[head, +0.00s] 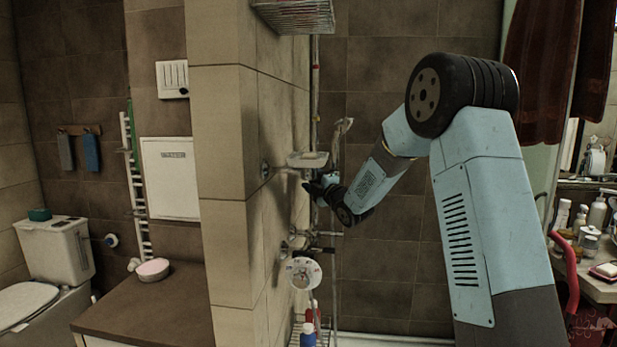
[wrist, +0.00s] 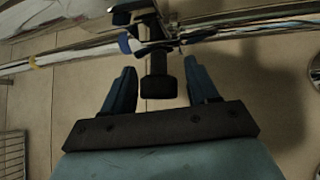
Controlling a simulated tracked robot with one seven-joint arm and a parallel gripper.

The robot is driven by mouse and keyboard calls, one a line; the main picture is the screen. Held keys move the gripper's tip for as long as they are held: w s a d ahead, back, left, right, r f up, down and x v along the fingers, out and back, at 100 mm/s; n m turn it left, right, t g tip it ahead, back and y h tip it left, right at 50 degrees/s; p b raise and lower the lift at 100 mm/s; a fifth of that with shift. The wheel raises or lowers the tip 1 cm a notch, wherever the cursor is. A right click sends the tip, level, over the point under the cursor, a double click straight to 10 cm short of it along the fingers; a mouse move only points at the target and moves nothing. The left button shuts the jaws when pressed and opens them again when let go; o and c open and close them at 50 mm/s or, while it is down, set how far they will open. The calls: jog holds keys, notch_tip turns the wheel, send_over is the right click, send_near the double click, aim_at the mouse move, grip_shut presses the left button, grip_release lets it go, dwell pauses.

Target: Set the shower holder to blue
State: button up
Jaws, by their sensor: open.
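The shower holder (wrist: 157,60) is dark, with a black knob, and sits on the shower rail (wrist: 85,53) in the wrist view. My gripper (wrist: 160,70) is open, with one finger on each side of the knob and a visible gap to each. Blue parts (wrist: 125,43) show on the rail right beside the holder; I cannot tell whether they are a mark or part of the holder. In the head view my gripper (head: 314,187) is at the rail (head: 314,100) and hides the holder.
A soap dish (head: 307,159) on the wall is just above my gripper. A mixer tap (head: 318,234) and a white round dish (head: 304,273) are below it. The tiled wall (head: 228,180) stands close on the left.

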jog(key=v, duration=1.3)
jog(key=shift+s+d, duration=0.2)
jog(key=shift+s, duration=0.15)
jog(key=s+d+r+m+g+h, duration=0.4)
jog(key=s+d+m+h, duration=0.55)
jog(key=s+m, duration=0.4)
jog(key=s+f+m+g+h, duration=0.1)
jog(key=s+f+m+g, duration=0.2)
jog(key=s, duration=2.3)
jog(key=d+m+g, duration=0.1)
jog(key=m+g, duration=0.3)
jog(key=m, duration=0.3)
jog(key=shift+f+g+h, duration=0.3)
jog(key=shift+f+h, duration=0.05)
jog(key=shift+m, duration=0.25)
